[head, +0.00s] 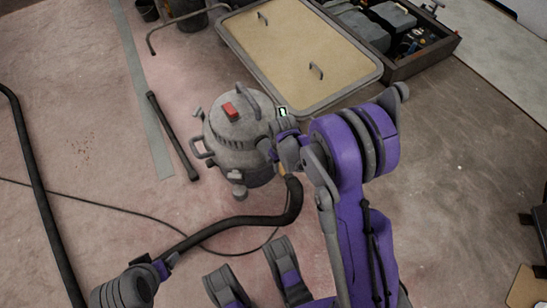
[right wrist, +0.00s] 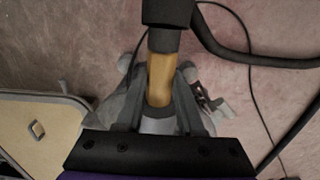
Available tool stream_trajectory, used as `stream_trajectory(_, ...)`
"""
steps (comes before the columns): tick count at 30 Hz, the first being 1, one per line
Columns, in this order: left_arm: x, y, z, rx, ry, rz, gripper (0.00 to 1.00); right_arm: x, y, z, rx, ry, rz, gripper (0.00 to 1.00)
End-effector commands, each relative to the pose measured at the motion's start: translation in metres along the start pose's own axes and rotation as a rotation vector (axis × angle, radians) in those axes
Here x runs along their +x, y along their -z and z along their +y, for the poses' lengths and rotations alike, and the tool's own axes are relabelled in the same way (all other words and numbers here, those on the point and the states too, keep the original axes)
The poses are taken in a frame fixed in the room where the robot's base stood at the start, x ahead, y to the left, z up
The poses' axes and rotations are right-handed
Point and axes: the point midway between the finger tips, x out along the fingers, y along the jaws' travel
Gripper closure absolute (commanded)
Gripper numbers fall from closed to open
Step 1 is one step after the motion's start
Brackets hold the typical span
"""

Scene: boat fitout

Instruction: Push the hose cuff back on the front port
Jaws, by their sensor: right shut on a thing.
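The grey shop vacuum (head: 222,125) stands on the floor with a red switch on its lid. My right gripper (head: 283,166) is at its right side, mostly hidden by my purple arm. In the right wrist view, the fingers (right wrist: 160,100) are shut on the tan hose cuff (right wrist: 161,68). The black hose (head: 250,221) leaves the cuff's outer end. A pale grey part (right wrist: 160,124) shows beyond the cuff's lower end; I cannot tell whether the cuff is seated on the port. My left gripper (head: 165,266) is at the lower left beside the hose; its fingers are unclear.
A tan panel with two handles and a grey rim (head: 290,50) lies behind the vacuum. A dark tube (head: 172,135) lies left of the vacuum. A thin cable (head: 90,198) crosses the floor. The floor at right is mostly clear.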

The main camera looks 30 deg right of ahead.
Motion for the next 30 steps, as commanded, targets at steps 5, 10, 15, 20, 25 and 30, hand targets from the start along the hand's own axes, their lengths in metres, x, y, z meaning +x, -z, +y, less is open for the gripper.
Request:
stream_trajectory(5,0.0,0.0,0.0,0.0,0.0,0.0,0.24,0.0,0.0,0.0,0.0,0.0,0.0,1.0)
stream_trajectory(10,0.0,0.0,0.0,0.0,0.0,0.0,0.24,0.0,-0.002,0.0,0.0,0.0,0.0,1.0)
stream_trajectory(15,0.0,0.0,0.0,0.0,0.0,0.0,0.24,0.0,-0.009,0.0,0.0,0.0,0.0,1.0)
stream_trajectory(20,0.0,0.0,0.0,0.0,0.0,0.0,0.24,0.0,-0.015,0.0,0.0,0.0,0.0,1.0)
stream_trajectory(25,0.0,0.0,0.0,0.0,0.0,0.0,0.24,0.0,-0.022,0.0,0.001,0.0,0.0,1.0)
stream_trajectory(30,0.0,0.0,0.0,0.0,0.0,0.0,0.24,0.0,-0.029,0.0,0.001,0.0,0.0,1.0)
